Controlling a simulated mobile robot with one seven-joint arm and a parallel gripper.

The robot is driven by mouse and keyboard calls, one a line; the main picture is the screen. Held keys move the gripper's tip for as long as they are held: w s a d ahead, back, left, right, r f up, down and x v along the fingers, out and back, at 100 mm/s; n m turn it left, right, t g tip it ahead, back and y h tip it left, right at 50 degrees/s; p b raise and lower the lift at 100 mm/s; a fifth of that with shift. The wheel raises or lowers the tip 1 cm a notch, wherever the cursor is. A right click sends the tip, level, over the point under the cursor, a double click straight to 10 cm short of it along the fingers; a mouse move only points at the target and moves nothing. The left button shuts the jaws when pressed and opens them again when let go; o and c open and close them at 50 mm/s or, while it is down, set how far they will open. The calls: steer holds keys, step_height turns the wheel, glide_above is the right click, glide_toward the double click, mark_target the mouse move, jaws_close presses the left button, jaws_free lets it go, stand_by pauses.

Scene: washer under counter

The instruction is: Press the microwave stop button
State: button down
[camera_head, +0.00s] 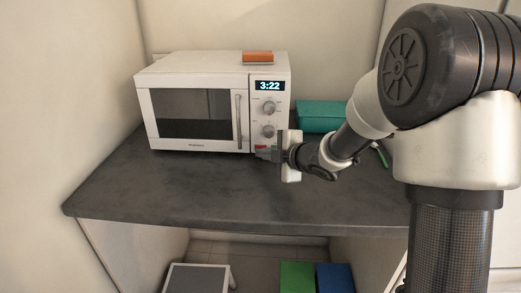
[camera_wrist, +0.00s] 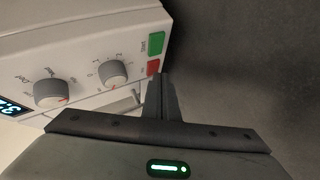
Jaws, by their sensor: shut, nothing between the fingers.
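The white microwave (camera_head: 194,75) stands on the dark counter, its door closed and its display (camera_head: 269,86) lit at 3:22. In the wrist view its panel shows two dials, a green button (camera_wrist: 156,43) and a red button (camera_wrist: 153,67) at the panel's lower edge. The small lettering beside the buttons is hard to read. My gripper (camera_head: 262,153) is at the panel's lower part in the head view. In the wrist view its fingers (camera_wrist: 160,80) are together and empty, with the tips right by the red button. I cannot tell whether they touch it.
An orange block (camera_head: 257,57) lies on top of the microwave. A teal box (camera_head: 320,117) stands on the counter to its right, behind my arm. The counter (camera_head: 180,190) is clear in front. Below are a green box (camera_head: 297,277) and a blue box (camera_head: 335,278).

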steer(key=shift+s, duration=0.45)
steer(key=shift+s, duration=0.1)
steer(key=shift+s+a+b, duration=0.1)
steer(key=shift+s+b, duration=0.8)
steer(key=shift+s, duration=1.5)
